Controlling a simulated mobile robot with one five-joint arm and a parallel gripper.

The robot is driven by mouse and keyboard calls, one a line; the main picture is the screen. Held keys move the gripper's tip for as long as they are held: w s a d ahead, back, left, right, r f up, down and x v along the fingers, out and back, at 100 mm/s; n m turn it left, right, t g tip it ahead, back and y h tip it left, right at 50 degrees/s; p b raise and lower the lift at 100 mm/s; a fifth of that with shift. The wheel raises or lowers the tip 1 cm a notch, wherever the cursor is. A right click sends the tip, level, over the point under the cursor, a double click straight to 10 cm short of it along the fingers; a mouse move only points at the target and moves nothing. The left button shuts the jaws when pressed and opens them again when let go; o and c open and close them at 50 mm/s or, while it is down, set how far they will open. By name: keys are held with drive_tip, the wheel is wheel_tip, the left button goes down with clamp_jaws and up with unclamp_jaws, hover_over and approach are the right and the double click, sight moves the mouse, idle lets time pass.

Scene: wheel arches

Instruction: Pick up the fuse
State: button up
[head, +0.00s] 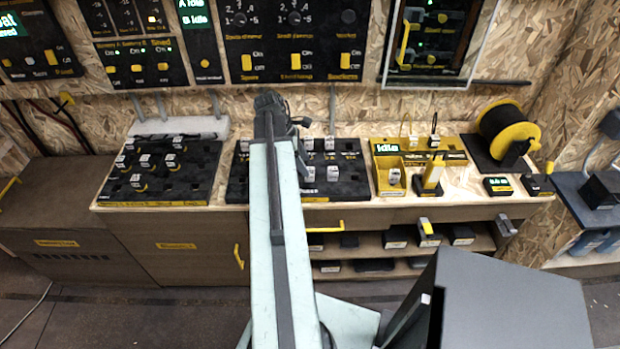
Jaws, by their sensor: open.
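I cannot tell for certain which piece is the fuse. Small pale pieces sit in a black slotted board (115,185) on the left of the bench and in a second black board (345,187) in the middle. My gripper (272,102) is dark and small at the far end of my pale arm, in front of the wall above the middle board. It is open, apart from the pieces I can see. My arm hides part of the middle board.
The wooden bench (180,208) runs below wall panels with yellow switches. A black and yellow spool (508,130) stands at its right end. A glass-fronted wall box (437,40) hangs above the yellow tray. Open shelves (375,252) lie below the bench.

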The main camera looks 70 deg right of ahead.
drive_tip(key=b+x, duration=0.5)
drive_tip(key=shift+f, duration=0.25)
drive_tip(key=shift+r, duration=0.2)
clamp_jaws()
